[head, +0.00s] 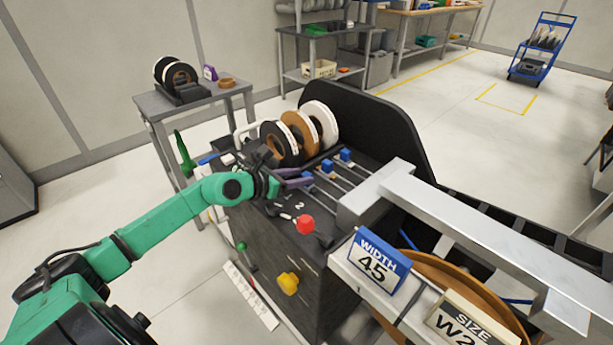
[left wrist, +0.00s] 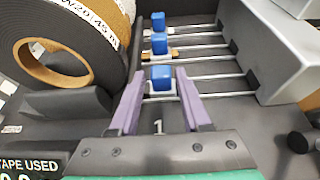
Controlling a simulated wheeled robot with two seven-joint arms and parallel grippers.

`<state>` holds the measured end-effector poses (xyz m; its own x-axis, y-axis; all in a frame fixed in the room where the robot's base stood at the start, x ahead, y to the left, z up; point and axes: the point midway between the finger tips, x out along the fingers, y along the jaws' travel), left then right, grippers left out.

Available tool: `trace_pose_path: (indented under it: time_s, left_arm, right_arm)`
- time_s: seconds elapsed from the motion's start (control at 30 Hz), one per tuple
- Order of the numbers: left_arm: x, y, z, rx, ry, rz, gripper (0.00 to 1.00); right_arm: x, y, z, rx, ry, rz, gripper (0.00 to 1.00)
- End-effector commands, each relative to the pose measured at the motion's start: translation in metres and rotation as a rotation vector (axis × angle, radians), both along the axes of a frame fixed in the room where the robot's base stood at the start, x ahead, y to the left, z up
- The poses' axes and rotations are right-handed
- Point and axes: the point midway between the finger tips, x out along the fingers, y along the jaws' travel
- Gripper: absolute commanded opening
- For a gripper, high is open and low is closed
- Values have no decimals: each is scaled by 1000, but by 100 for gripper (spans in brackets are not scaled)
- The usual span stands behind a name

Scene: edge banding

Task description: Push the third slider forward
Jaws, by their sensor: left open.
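Three blue sliders sit on parallel metal rails on the dark machine top. In the left wrist view the nearest blue slider (left wrist: 160,78) is between my fingertips, the middle one (left wrist: 159,43) is beyond it, and the farthest (left wrist: 158,21) is at the top. In the head view the middle slider (head: 327,165) and farthest slider (head: 345,155) show clearly; the nearest is partly hidden by my gripper. My left gripper (head: 304,178) is open, its purple fingers on either side of the nearest slider. Contact cannot be told. A white "1" lies in front of this slider. My right gripper is out of view.
Tape rolls (head: 300,135) stand beside the rails, close to my left gripper. A grey metal housing (head: 375,195) bounds the rails' other end. A red knob (head: 305,224) rises in front. A blue "WIDTH 45" sign (head: 373,261) stands at the near edge.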

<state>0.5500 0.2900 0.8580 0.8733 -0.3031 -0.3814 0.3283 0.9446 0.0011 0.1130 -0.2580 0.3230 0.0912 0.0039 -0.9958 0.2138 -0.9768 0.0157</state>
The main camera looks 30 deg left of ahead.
Motion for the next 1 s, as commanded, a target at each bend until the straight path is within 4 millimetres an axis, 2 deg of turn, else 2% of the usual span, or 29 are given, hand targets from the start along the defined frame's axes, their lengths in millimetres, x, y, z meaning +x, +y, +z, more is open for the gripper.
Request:
trace_pose_path:
  time_s: [0.1, 0.2, 0.5, 0.57, 0.6, 0.63, 1.0]
  left_arm:
    - [16, -4, -5, -5, -3, 4, 48]
    - [24, -8, -9, -3, -1, 2, 48]
    - [27, -10, -12, -1, 2, -1, 48]
    - [27, -10, -12, -2, 1, -1, 25]
    - [26, -10, -12, -2, 1, -1, 9]
    - [26, -10, -12, -2, 1, -1, 0]
    - [26, -10, -11, -2, 1, -1, 0]
  right_arm:
    - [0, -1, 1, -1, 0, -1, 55]
    - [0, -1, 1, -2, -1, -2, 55]
    - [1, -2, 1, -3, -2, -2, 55]
    - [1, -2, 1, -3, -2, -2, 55]
    - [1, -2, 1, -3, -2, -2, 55]
    - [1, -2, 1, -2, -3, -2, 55]
    - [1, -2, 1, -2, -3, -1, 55]
